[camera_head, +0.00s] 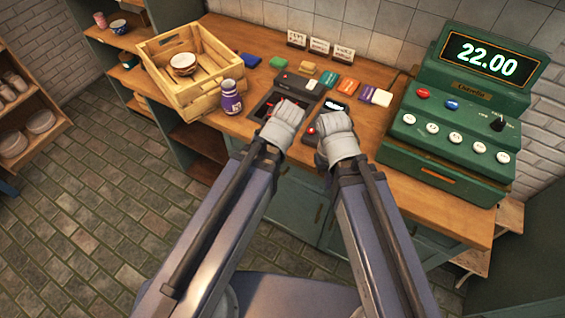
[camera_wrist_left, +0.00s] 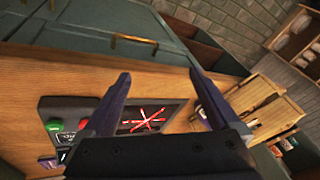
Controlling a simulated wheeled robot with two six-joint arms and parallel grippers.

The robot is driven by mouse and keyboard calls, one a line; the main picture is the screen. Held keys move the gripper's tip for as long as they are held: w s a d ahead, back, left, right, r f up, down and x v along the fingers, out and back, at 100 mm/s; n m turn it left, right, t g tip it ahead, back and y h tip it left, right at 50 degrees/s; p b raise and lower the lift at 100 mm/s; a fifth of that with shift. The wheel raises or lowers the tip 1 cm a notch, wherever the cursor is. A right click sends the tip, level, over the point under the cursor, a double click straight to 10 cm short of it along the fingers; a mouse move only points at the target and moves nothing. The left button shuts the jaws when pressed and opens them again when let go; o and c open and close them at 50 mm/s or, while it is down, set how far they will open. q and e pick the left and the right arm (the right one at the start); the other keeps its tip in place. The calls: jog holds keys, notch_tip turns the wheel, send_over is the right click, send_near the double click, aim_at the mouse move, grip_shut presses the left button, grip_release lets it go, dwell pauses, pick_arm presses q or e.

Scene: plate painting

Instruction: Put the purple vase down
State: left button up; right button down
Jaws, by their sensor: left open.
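The purple vase (camera_head: 231,97) stands upright on the wooden counter (camera_head: 238,125), beside the crate's front right corner, in the head view. It has a pale band and mark. My left gripper (camera_head: 285,112) is right of the vase and apart from it, over a dark device; its fingers are hidden in the head view. In the left wrist view its jaws (camera_wrist_left: 160,76) are spread, with nothing held between them. My right gripper (camera_head: 333,128) is beside the left one, near the counter's front edge; I cannot make out its jaws.
The wooden crate (camera_head: 205,100) with stacked bowls (camera_head: 183,64) stands left. The dark device (camera_head: 262,108) shows a red star pattern in the left wrist view (camera_wrist_left: 145,120). The green till (camera_head: 450,115) reads 22.00.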

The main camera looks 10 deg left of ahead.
pick_arm(q)
jog(key=s+d+f+m+g+h, duration=0.2)
jog(key=s+d+m+g, duration=0.1)
jog(key=s+d, duration=0.3)
jog(key=shift+s+d+m+g, duration=0.4)
jog(key=shift+s+m, duration=0.5)
jog(key=shift+s, duration=0.25)
